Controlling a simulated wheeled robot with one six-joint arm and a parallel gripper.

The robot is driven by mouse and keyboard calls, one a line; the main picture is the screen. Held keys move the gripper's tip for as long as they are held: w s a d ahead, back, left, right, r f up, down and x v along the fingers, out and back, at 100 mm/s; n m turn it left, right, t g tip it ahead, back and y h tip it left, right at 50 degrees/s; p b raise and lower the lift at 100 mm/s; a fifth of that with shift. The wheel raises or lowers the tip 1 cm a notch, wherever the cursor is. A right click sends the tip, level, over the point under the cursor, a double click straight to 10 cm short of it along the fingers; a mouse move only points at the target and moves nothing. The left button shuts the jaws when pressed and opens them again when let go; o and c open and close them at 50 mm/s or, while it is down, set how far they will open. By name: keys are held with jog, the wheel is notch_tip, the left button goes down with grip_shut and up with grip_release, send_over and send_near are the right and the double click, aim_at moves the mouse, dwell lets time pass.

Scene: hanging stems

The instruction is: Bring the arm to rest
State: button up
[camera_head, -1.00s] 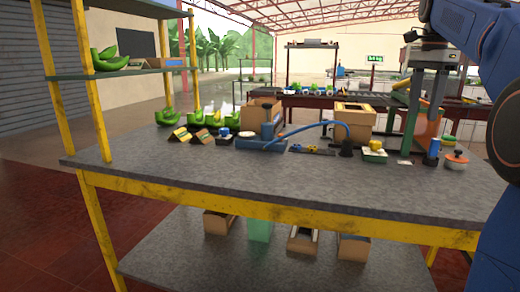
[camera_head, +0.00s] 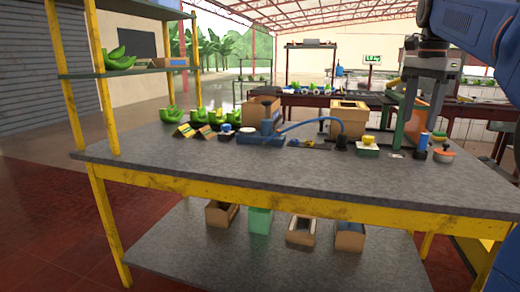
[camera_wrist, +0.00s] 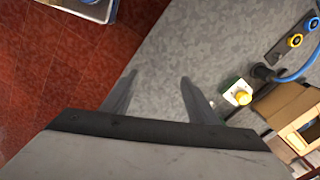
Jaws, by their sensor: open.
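My gripper (camera_head: 408,122) hangs from my blue arm at the right of the head view, fingers pointing down above the right part of the grey workbench (camera_head: 290,180). In the wrist view my gripper (camera_wrist: 157,88) shows its two fingers apart with nothing between them, over the bare bench top. From the head view I cannot tell how far above the bench the fingertips are.
A cardboard box (camera_head: 349,117), blue pump (camera_head: 262,136) and green banana bunches (camera_head: 210,117) stand along the back. The bench front is clear.

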jog(key=s+a+f+n+t, duration=0.1)
jog(key=s+a+f+n, duration=0.3)
jog(key=s+f, duration=0.5)
jog(key=s+a+f+n+t, duration=0.1)
jog(key=s+a+f+n, duration=0.4)
jog(key=s+f, duration=0.4)
jog(key=s+a+f+n+t, duration=0.2)
jog(key=s+a+f+n, duration=0.2)
jog(key=s+f, duration=0.6)
notch_tip(320, 180, down, 6)
jog(key=shift+a+r+n, duration=0.15)
jog(key=shift+a+n, duration=0.05)
jog(key=shift+n, duration=1)
